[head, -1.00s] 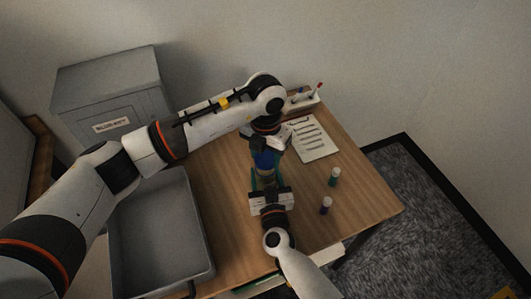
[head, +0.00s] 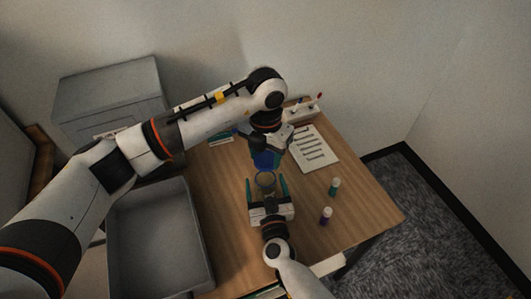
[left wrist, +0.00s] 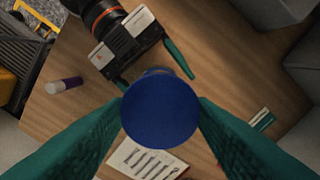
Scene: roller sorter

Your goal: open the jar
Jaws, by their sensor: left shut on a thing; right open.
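A blue round lid (head: 266,160) sits between the fingers of my left gripper (left wrist: 160,112), which is shut on it. The clear jar (head: 265,181) stands upright on the table just below the lid. In the left wrist view the lid hides most of the jar (left wrist: 157,72). The jar's round top seems to show below the lid in the head view, but I cannot tell how wide any gap is. My right gripper (head: 267,184) is open, with its teal fingers on either side of the jar and apart from it.
A teal bottle (head: 334,187) and a purple bottle (head: 326,216) stand right of the jar. A printed sheet (head: 313,148) and a pen holder (head: 303,110) are at the back. A big grey tray (head: 203,250) is at the left, before a grey cabinet (head: 110,85).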

